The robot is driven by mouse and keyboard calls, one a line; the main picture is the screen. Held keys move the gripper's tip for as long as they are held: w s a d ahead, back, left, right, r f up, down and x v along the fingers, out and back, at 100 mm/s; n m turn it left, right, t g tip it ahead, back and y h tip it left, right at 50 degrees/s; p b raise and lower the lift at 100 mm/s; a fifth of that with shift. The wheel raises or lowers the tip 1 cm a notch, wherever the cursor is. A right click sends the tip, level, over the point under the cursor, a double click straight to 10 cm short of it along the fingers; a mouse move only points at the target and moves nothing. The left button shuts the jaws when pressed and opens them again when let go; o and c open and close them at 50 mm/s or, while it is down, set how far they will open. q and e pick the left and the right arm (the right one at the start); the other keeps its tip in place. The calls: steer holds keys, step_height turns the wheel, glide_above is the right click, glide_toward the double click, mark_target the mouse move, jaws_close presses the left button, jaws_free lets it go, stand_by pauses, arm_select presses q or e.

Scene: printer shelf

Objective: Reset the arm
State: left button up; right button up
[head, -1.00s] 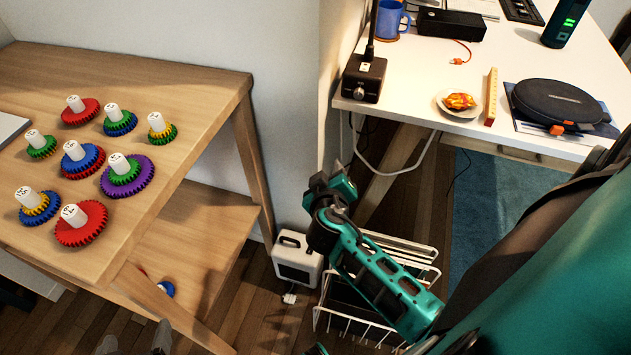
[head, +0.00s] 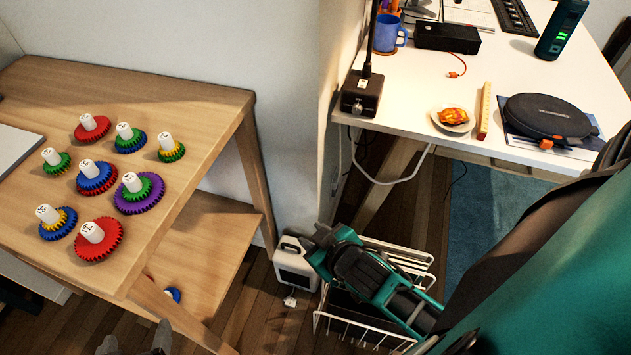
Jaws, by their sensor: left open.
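My left gripper (head: 134,343) shows only as two grey fingertips at the bottom left edge of the head view. They stand apart with nothing seen between them, in front of the wooden shelf. The rest of that arm is below the picture. A teal and black arm section of mine reaches up from the lower right, over a white wire basket.
The wooden shelf (head: 205,103) holds several coloured gears with white hubs (head: 97,240). A white box (head: 296,262) stands on the floor beside the wire basket (head: 335,328). The white desk (head: 420,85) at the right carries a lamp base (head: 361,94), plate (head: 453,118) and round black case (head: 548,116).

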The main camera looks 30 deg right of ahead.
arm_select(q)
steer(key=shift+s+a+f+y+p, duration=0.25)
steer(key=shift+s+a+f+p, duration=0.15)
steer(key=shift+a+f+p, duration=0.2)
steer(key=shift+s+a+f+y+p, duration=0.3)
steer(key=shift+a+p, duration=0.2)
steer(key=shift+a, duration=0.2)
arm_select(e)
steer(key=shift+s+a+r+y, duration=0.6)
steer(key=shift+s+a+r, duration=0.2)
steer(key=shift+s, duration=0.1)
steer(key=shift+s+a+r+y, duration=0.65)
steer(key=shift+s+a, duration=0.1)
steer(key=shift+s, duration=0.15)
